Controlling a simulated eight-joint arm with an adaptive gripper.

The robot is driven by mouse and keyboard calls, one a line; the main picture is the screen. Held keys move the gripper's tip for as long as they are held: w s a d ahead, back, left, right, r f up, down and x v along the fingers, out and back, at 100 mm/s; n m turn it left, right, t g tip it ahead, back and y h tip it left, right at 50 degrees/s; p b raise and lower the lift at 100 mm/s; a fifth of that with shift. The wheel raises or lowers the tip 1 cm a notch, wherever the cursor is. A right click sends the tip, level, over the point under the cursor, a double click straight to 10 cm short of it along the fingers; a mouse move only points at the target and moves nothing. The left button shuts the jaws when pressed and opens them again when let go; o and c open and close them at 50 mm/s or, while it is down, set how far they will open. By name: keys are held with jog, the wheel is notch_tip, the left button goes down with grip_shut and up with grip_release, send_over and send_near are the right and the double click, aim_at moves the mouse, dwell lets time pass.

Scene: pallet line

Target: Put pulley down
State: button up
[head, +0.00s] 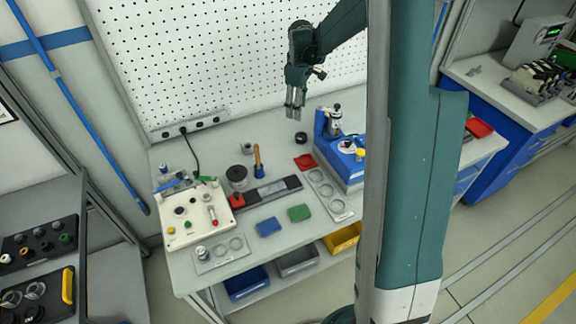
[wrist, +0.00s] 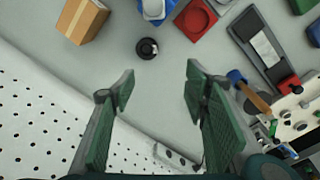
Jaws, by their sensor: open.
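A small black round part with a hub, which looks like the pulley (head: 300,138), stands on the workbench (head: 285,228) near the pegboard side. In the wrist view the pulley (wrist: 147,48) lies on bare grey bench top, beyond my fingertips. My gripper (head: 295,110) hangs above the rear of the bench, pointing down. In the wrist view my gripper (wrist: 160,84) has its two green-padded fingers wide apart, with only bench surface between them. The pulley is apart from both fingers.
A red holder with a round recess (head: 304,162) and a blue machine (head: 340,165) stand near the pulley. A wooden-handled tool (head: 257,162) is further left. A cardboard box (wrist: 82,20) shows in the wrist view. The pegboard (head: 210,60) rises behind the bench.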

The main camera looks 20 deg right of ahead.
jog(key=s+a+r+m+t, duration=0.3)
jog(key=s+a+r+m, duration=0.1)
jog(key=s+a+r, duration=1.2)
jog(key=s+a+f+m+t, duration=0.1)
jog(key=s+a+m, duration=0.1)
jog(key=s, duration=0.9)
jog(key=s+a+f+m+t, duration=0.1)
jog(key=s+a, duration=0.3)
jog(key=s, duration=0.7)
jog(key=shift+a+f+m+t, duration=0.15)
jog(key=shift+a+m+t, duration=0.1)
jog(key=shift+m+t, duration=0.35)
jog(key=shift+c, duration=0.3)
jog(key=shift+c, duration=1.4)
